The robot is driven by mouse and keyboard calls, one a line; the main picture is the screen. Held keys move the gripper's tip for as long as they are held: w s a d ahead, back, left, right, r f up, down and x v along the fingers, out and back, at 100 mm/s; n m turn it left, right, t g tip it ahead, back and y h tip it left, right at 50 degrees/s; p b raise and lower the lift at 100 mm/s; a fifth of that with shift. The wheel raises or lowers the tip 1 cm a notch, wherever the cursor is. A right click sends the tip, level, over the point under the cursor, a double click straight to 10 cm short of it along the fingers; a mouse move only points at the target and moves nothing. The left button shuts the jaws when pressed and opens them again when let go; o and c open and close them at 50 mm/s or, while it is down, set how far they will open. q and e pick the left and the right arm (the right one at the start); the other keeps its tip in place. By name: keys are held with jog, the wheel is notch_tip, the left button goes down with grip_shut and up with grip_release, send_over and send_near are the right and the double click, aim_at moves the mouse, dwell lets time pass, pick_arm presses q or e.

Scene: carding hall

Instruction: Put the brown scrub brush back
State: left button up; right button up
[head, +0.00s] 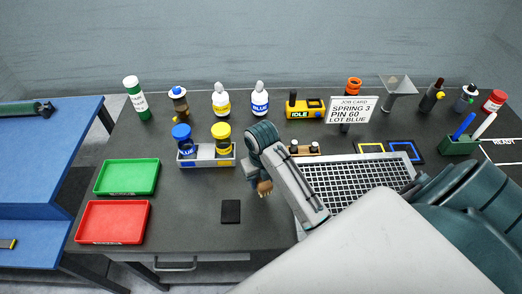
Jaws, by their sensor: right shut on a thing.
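My right gripper (265,180) reaches over the middle of the dark table and points down. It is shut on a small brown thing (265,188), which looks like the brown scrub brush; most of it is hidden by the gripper. A small black square pad (231,212) lies on the table to the left of and nearer than the gripper, with nothing on it. I cannot tell whether the brush touches the table. My left gripper is not in view.
A grey rack (205,161) with a blue-capped and a yellow-capped jar stands left of the gripper. Green (128,177) and red (113,222) trays lie at the left. A metal grid (357,178) lies right. Bottles and a job card (352,112) line the back.

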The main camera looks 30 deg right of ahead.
jog(key=w+d+b, duration=0.1)
jog(key=w, duration=0.1)
jog(key=w+d+b, duration=0.1)
jog(key=w, duration=0.1)
jog(key=w+d+f+b, duration=0.1)
jog(key=w+d, duration=0.1)
jog(key=shift+d+f, duration=0.1)
jog(key=w+d, duration=0.1)
jog(key=w+d+b, duration=0.1)
jog(key=w, duration=0.1)
jog(key=w+d, duration=0.1)
jog(key=shift+w+f+b, duration=0.1)
jog(key=shift+w+b, duration=0.1)
jog(key=shift+b, duration=0.2)
jog(key=shift+w+d, duration=0.1)
jog(key=shift+w, duration=0.15)
jog(key=shift+w+d, duration=0.15)
notch_tip(320, 180, down, 3)
jog(key=shift+w+d+r+p, duration=0.1)
jog(key=shift+w+r+p, duration=0.05)
jog(key=shift+p, duration=0.65)
jog(key=shift+f, duration=0.3)
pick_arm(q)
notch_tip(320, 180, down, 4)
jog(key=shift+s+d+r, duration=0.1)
pick_arm(e)
jog(key=shift+f, duration=0.1)
